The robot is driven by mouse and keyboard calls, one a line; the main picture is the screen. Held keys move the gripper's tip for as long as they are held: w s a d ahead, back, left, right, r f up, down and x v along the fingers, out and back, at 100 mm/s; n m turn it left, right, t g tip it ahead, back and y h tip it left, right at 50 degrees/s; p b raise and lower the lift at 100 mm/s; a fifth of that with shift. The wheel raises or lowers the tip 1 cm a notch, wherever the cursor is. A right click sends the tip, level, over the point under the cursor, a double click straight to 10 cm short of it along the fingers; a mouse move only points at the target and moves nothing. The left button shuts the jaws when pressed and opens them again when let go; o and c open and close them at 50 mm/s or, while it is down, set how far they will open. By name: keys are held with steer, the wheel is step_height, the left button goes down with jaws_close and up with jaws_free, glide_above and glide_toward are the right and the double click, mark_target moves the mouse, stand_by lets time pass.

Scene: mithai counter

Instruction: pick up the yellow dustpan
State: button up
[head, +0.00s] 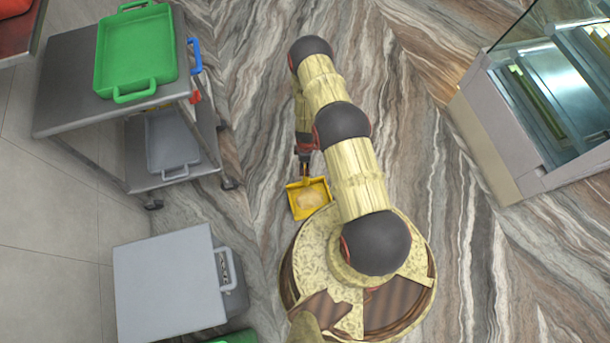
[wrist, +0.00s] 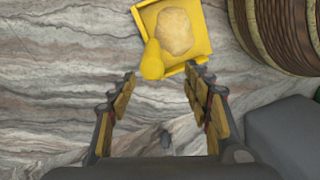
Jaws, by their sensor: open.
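The yellow dustpan (head: 309,197) lies on the marble-patterned floor beside my round base, with a pale tan patch in its pan. In the wrist view the dustpan (wrist: 205,22) is at the top, and its rounded yellow handle (wrist: 153,62) points down toward the space between my fingers. My gripper (wrist: 163,75) is open with nothing between its fingertips. The handle end appears just beyond the fingertips; I cannot tell whether they touch. In the head view my gripper (head: 304,160) is just above the dustpan in the picture and partly hidden by my arm.
A grey wheeled cart (head: 70,95) at upper left carries a green tray (head: 137,50) on top and a grey tray (head: 172,145) below. A grey box-like unit (head: 170,280) stands at lower left. A glass display counter (head: 500,130) is at right. Open floor lies between.

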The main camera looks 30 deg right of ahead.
steer(key=shift+w+d+n, duration=0.35)
steer(key=shift+n, duration=0.35)
step_height(320, 180, down, 8)
steer(key=b, duration=0.4)
steer(key=shift+n, duration=0.3)
steer(key=shift+r, duration=0.1)
steer(key=shift+c, duration=1.2)
jaws_close()
